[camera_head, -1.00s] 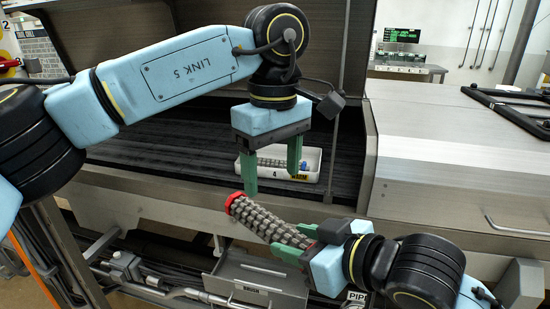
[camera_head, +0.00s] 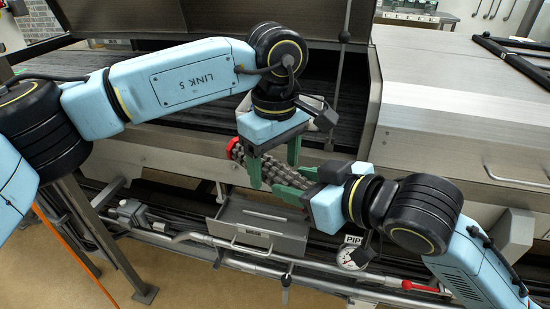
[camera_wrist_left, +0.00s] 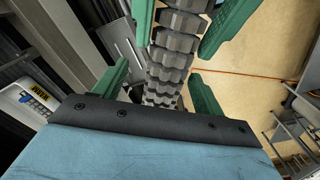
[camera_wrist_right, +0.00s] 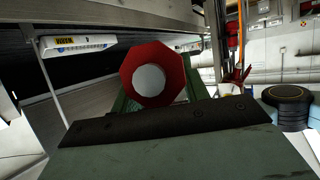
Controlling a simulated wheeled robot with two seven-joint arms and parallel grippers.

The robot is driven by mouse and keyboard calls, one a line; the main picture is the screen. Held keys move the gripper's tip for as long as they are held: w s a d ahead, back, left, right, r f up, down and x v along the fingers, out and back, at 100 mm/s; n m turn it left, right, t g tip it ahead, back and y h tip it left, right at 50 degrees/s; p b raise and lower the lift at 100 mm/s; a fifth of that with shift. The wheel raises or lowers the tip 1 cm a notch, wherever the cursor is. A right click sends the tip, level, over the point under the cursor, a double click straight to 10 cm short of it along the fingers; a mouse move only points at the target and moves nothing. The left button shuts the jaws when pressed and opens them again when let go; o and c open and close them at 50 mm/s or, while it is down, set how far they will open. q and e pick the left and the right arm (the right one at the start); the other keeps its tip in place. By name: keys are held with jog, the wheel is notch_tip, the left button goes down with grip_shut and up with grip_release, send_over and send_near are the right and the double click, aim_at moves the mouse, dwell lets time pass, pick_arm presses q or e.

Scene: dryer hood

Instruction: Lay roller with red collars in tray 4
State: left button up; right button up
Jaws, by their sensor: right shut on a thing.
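The roller (camera_head: 272,172) has grey ridged segments and a red collar at its far left end. It is held tilted in front of the hood. My right gripper (camera_head: 297,183) is shut on it near its right end; a red collar fills the right wrist view (camera_wrist_right: 152,75). My left gripper (camera_head: 274,163) is open, its fingers on either side of the roller, with gaps showing in the left wrist view (camera_wrist_left: 158,92).
A grey open drawer (camera_head: 262,222) hangs below the roller. The hood's metal front ledge (camera_head: 160,165) runs behind it. A pipe with a gauge (camera_head: 352,258) and a red handle (camera_head: 420,287) lies lower right. The dark bed (camera_head: 175,95) is clear at left.

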pick_arm(q)
jog(key=c, duration=1.2)
pick_arm(e)
jog(key=shift+s+a, duration=0.1)
pick_arm(q)
jog(key=shift+r, duration=0.1)
pick_arm(e)
jog(key=o, duration=1.2)
jog(key=shift+o, duration=0.4)
